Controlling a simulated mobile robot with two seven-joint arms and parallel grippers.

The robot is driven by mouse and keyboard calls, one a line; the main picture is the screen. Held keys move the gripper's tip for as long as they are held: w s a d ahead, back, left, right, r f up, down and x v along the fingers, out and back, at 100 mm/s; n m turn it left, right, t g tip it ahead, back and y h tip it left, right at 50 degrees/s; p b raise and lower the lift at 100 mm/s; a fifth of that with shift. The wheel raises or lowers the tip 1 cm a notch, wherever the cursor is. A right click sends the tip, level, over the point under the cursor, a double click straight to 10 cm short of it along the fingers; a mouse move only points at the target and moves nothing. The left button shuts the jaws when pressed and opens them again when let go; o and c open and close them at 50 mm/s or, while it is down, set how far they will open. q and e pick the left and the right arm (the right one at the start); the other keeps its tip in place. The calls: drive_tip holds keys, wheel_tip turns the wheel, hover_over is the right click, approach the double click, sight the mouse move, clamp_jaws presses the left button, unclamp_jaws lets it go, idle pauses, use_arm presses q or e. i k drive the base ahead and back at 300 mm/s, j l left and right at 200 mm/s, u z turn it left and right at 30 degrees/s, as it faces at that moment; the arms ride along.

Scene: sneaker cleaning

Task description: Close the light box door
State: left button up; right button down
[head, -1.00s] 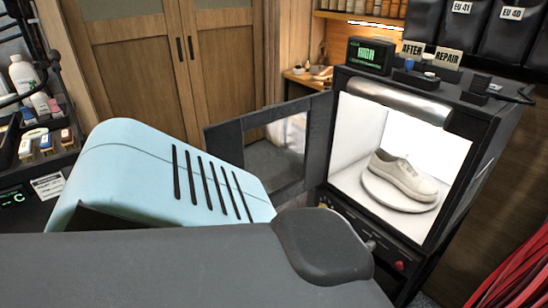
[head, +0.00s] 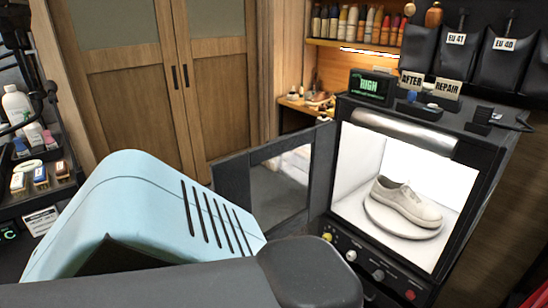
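The light box (head: 450,150) stands at the right of the head view, lit white inside. A pale sneaker (head: 405,202) sits on a round turntable (head: 388,224) inside it. The light box door (head: 272,178), a dark frame with a clear pane, is swung wide open to the left of the opening. A dark grey arm link of mine (head: 190,285) crosses the bottom of the view, its rounded end below the door. Neither gripper's fingers can be seen. The lower part of the door is partly hidden behind the light blue body and my arm.
A light blue slotted housing (head: 150,205) fills the lower left. Bottles and small boxes (head: 40,175) stand on a rack at the far left. A green display (head: 371,86) and AFTER and REPAIR signs (head: 430,84) stand on the light box. Knobs (head: 378,274) line its lower front.

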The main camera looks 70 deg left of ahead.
sight(231, 176)
drive_tip(key=k+j, duration=0.1)
drive_tip(key=j, duration=0.55)
drive_tip(key=k+j, duration=0.1)
drive_tip(key=j, duration=0.55)
drive_tip(key=k+j, duration=0.1)
drive_tip(key=j, duration=0.6)
drive_tip(key=k+j, duration=0.1)
drive_tip(key=j, duration=0.55)
drive_tip(key=k+j+u, duration=0.1)
drive_tip(key=j, duration=0.55)
